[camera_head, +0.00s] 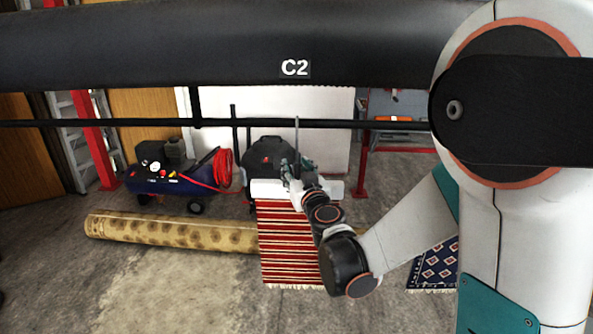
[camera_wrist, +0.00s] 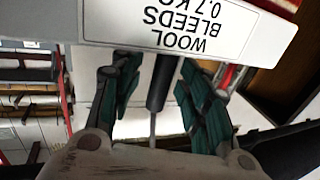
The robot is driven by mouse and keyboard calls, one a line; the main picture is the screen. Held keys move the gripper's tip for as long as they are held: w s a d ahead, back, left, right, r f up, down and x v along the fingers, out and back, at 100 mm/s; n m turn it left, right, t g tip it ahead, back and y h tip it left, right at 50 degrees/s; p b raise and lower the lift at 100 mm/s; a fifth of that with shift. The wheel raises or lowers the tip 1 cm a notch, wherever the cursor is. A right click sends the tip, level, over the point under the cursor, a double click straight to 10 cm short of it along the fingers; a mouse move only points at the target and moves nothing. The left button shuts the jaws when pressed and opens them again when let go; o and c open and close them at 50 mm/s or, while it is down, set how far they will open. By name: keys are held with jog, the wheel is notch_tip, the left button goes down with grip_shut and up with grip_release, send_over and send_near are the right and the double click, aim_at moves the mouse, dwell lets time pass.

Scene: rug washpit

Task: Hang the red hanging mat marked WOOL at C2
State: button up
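The red mat (camera_head: 285,245) with cream stripes hangs from a white bar (camera_head: 265,189) in the head view. A thin grey stem (camera_head: 296,135) rises from the bar and crosses the thin black rail; whether it hooks there is unclear. The wrist view shows the bar's label (camera_wrist: 200,28), upside down, reading WOOL, BLEEDS and 0.7 KG. My gripper (camera_head: 298,172) is at the stem just above the bar. Its teal fingers (camera_wrist: 160,88) stand apart on both sides of the dark stem sleeve (camera_wrist: 161,82), with a gap visible at left. The C2 plate (camera_head: 295,68) is on the thick black beam above.
The thin black rail (camera_head: 150,123) runs across behind. A rolled tan carpet (camera_head: 165,232) lies on the floor behind the mat. A blue compressor (camera_head: 170,182) with red hose stands at left. A blue patterned mat (camera_head: 437,268) shows at right. Front-left floor is clear.

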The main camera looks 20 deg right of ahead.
jog(key=shift+s, duration=0.1)
jog(key=s+a+n+g+y, duration=0.1)
jog(key=s+a+g+y, duration=0.15)
jog(key=s, duration=0.65)
jog(key=s+a+n+g+y, duration=0.15)
jog(key=s+a, duration=0.25)
jog(key=s, duration=0.5)
jog(key=s+d+f+m+g+h, duration=0.1)
jog(key=s+d+f+g+h, duration=0.1)
jog(key=s, duration=0.6)
jog(key=s+d+f+m+g+h, duration=0.1)
jog(key=s+d+f+g+h, duration=0.1)
jog(key=s, duration=0.6)
jog(key=d+f+g, duration=0.1)
jog(key=d+g, duration=0.1)
jog(key=g, duration=0.1)
jog(key=shift+d+f, duration=0.2)
jog(key=shift+d, duration=0.1)
